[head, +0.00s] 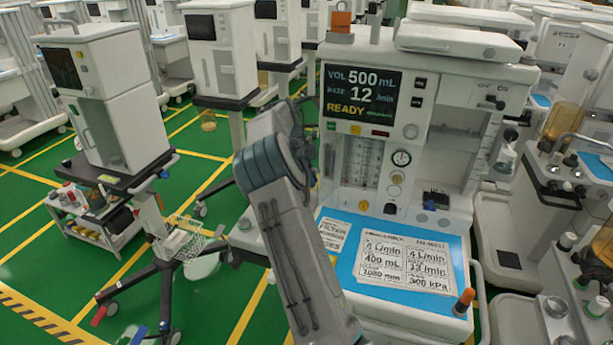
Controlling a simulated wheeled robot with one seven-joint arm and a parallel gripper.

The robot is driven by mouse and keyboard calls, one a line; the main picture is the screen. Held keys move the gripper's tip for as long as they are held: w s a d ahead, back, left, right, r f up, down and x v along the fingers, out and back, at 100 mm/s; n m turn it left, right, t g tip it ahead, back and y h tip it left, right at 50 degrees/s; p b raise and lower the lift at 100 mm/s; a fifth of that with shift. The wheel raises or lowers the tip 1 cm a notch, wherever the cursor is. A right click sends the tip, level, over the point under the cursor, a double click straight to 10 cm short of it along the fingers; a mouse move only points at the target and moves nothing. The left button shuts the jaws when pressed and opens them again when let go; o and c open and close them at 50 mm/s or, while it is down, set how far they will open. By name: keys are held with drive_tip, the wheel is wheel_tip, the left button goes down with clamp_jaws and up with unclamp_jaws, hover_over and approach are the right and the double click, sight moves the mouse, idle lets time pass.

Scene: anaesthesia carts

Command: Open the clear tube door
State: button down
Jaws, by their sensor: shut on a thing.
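The clear tube door (362,160) is a transparent panel over several upright tubes. It is on the front of the white anaesthesia cart, below the display. My grey arm rises from the bottom of the view and bends at a teal-banded joint. My gripper (311,152) is a small dark shape beyond that joint, at the door's left edge. It is shut on the door's edge. The fingertips are small and partly hidden by my arm, so the exact contact is unclear. I cannot tell how far the door stands open.
The display (361,98) reads 500 mL and READY. Right of the door are a gauge (401,158) and knobs. A blue work surface (350,276) with printed cards juts out below. Other carts crowd the right; green floor shows at left around a wheeled stand (165,262).

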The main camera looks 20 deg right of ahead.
drive_tip(key=shift+w+r, duration=0.1)
idle(0.3)
drive_tip(key=c, duration=1.5)
unclamp_jaws()
drive_tip(key=shift+d, duration=0.15)
drive_tip(key=shift+p+v, duration=1)
drive_tip(key=shift+v, duration=5.9)
